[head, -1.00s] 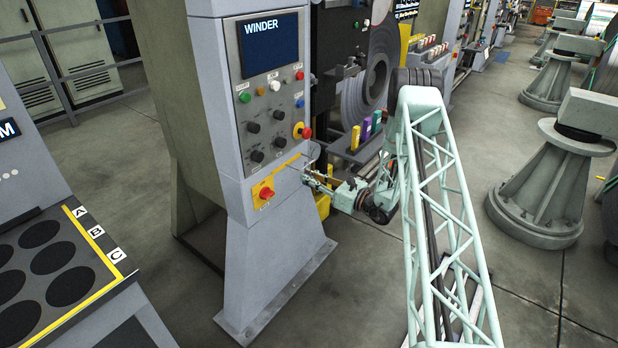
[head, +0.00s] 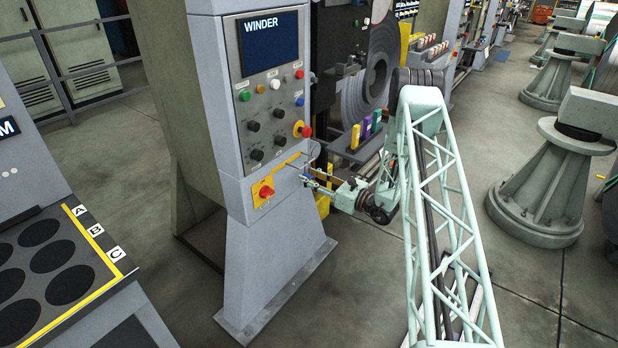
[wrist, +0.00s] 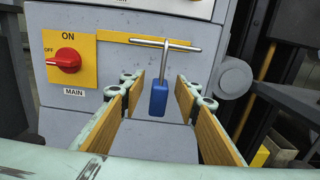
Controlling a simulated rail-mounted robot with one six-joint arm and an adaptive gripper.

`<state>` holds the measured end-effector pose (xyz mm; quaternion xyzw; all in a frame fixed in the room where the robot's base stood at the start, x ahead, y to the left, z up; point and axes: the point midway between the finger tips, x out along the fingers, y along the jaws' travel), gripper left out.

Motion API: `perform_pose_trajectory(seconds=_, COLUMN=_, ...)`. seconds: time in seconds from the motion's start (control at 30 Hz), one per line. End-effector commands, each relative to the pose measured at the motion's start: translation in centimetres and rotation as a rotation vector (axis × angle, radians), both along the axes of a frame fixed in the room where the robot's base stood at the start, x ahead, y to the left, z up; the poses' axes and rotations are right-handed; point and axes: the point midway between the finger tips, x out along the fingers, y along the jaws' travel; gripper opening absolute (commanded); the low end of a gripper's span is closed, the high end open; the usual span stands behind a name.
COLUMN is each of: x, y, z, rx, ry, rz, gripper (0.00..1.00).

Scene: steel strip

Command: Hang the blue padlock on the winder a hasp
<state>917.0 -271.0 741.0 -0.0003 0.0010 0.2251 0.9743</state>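The blue padlock (wrist: 158,98) hangs upright in the wrist view, its shackle running up to a metal hasp bar (wrist: 185,46) on the grey winder front. It looks hung on the bar, though the exact contact is too small to tell. My gripper (wrist: 159,85) is open, its wood-coloured finger pads standing to either side of the padlock with gaps. In the head view my gripper (head: 312,180) is at the lower right of the winder panel (head: 268,80). The padlock is very small there.
A red main switch (wrist: 67,60) on a yellow plate sits left of the hasp. A grey round knob (wrist: 235,78) is close on the right. Buttons and a red emergency stop (head: 305,131) are above.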

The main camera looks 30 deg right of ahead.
Motion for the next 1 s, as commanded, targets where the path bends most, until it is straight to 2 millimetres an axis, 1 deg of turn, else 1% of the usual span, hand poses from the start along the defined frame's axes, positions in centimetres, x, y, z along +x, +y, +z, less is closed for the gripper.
perform_pose_trajectory(seconds=0.27, x=-2.0, y=-1.1, z=0.0, rx=0.0, ry=0.001, rz=-0.001, gripper=0.3)
perform_pose_trajectory(seconds=0.7, x=-7.2, y=-3.6, z=0.0, rx=0.001, ry=0.0, rz=-0.002, gripper=0.3)
perform_pose_trajectory(seconds=1.0, x=-9.8, y=-4.8, z=0.0, rx=0.001, ry=0.0, rz=-0.002, gripper=0.3)
